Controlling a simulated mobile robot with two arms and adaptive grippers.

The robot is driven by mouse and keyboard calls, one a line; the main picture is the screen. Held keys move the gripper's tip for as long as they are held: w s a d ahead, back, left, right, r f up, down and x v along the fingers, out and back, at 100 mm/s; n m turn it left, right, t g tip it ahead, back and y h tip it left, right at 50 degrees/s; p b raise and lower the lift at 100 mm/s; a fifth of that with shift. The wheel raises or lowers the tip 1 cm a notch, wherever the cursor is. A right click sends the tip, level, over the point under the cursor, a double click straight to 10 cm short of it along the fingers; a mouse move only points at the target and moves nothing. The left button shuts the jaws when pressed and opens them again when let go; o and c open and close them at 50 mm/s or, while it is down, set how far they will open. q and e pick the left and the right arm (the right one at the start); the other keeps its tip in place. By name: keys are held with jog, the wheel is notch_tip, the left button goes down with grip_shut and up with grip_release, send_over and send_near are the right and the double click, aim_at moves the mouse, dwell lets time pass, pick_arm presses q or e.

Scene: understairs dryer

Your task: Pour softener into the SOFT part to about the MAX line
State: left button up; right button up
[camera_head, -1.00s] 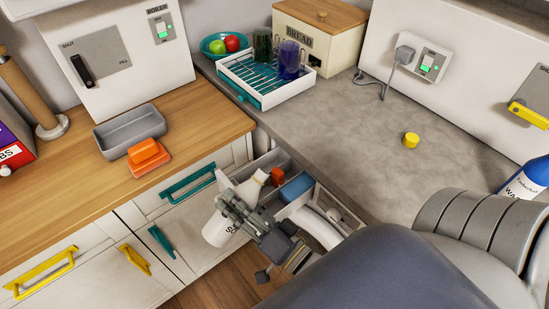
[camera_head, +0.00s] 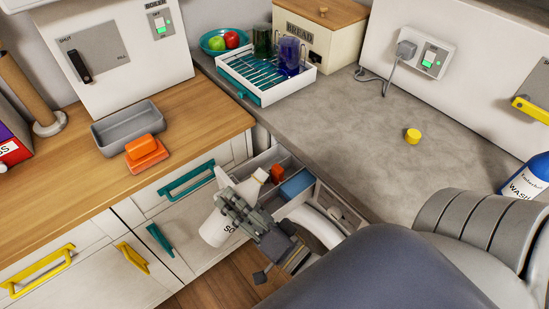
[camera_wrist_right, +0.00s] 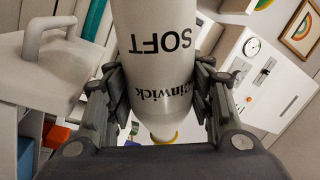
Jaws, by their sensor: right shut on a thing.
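My right gripper (camera_head: 236,212) is shut around a white softener bottle (camera_head: 214,230). The bottle is tilted, with its base to the lower left and its narrow neck to the upper right, over the near side of an open drawer (camera_head: 318,190) with compartments. In the right wrist view the bottle (camera_wrist_right: 160,60) shows the words SOFT and Ninwick upside down between the gripper fingers (camera_wrist_right: 160,95). A pale yellowish ring shows past its neck. I cannot make out any stream, the SOFT marking, the MAX line or the liquid level. My left gripper is out of view.
An orange item (camera_head: 278,173) and a blue item (camera_head: 296,185) sit in the drawer. A yellow cap (camera_head: 413,136) lies on the grey counter (camera_head: 350,120). A blue-capped wash bottle (camera_head: 527,180) stands at the right. A grey tray (camera_head: 128,124) and orange sponges (camera_head: 145,150) are on the wooden counter.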

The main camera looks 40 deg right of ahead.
jog(key=shift+a+f+m+b, duration=0.1)
jog(key=shift+f+m+b, duration=0.3)
jog(key=shift+b, duration=0.25)
jog(key=shift+a+r+m, duration=0.15)
jog(key=shift+r+m, duration=0.6)
jog(key=shift+m, duration=0.25)
dwell(1.6)
jog(key=shift+d+m+h+p, duration=0.3)
jog(key=shift+d+m, duration=0.15)
jog(key=shift+m, duration=0.55)
dwell(1.2)
jog(key=shift+f+m, duration=0.1)
jog(key=shift+m, duration=0.5)
dwell(1.9)
